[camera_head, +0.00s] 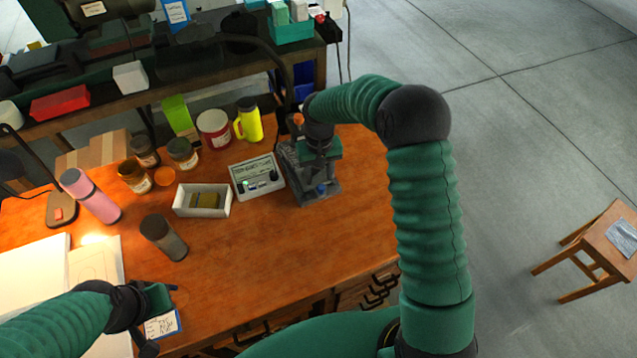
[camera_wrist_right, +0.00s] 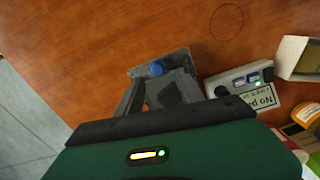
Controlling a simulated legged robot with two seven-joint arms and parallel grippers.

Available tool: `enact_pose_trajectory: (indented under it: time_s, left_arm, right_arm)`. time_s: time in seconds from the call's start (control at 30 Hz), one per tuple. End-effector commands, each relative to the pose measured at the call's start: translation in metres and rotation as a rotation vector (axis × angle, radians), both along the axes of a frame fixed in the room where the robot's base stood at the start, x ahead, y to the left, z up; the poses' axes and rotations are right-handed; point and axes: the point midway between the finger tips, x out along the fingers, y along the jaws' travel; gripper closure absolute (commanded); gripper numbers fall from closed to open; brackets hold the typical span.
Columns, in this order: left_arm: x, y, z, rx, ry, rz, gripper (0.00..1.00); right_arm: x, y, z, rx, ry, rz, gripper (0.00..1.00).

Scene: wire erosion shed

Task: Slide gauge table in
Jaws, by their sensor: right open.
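The gauge, a grey block-like device with a blue knob, stands on the wooden bench (camera_head: 270,250) near its right end. Its base (camera_head: 322,190) shows below my right gripper (camera_head: 318,160) in the head view. In the right wrist view, the grey gauge table (camera_wrist_right: 172,88) lies between and just beyond my fingers, with the blue knob (camera_wrist_right: 156,69) behind it. My right gripper is open, above the gauge; I cannot tell whether a finger touches it. The gripper hides the gauge's upper part in the head view. My left gripper (camera_head: 158,312) is over the bench's front left, its fingers unclear.
A small white panel device (camera_head: 257,178) stands close left of the gauge, then an open white box (camera_head: 203,201). A stool (camera_head: 597,245) stands right.

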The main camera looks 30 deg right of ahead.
Motion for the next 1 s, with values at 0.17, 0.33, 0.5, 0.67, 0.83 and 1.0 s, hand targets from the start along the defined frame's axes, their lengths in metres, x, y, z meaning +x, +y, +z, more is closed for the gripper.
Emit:
enact_pose_trajectory:
  time_s: [0.17, 0.33, 0.5, 0.67, 0.83, 1.0]
  left_arm:
    - [0.000, 0.000, 0.000, 0.000, 0.000, 0.000, 1.00]
    - [0.000, 0.000, 0.000, 0.000, 0.000, -0.001, 1.00]
    - [0.000, 0.000, 0.000, 0.000, 0.000, 0.000, 1.00]
    - [0.000, 0.000, 0.000, 0.000, 0.000, 0.000, 1.00]
    - [0.000, 0.000, 0.000, 0.000, 0.000, 0.000, 1.00]
    - [0.000, 0.000, 0.000, 0.000, 0.000, 0.000, 1.00]
  right_arm:
    - [-0.002, 0.000, -0.034, -0.001, 0.000, -0.001, 0.56]
    - [-0.002, 0.000, -0.047, -0.001, -0.002, -0.001, 0.56]
    - [-0.001, 0.000, -0.048, -0.002, -0.002, -0.001, 0.56]
    - [-0.001, -0.001, -0.048, -0.001, -0.002, -0.001, 0.69]
    - [-0.001, 0.000, -0.048, -0.001, -0.002, 0.000, 0.91]
    - [-0.001, -0.001, -0.048, -0.001, -0.002, -0.001, 1.00]
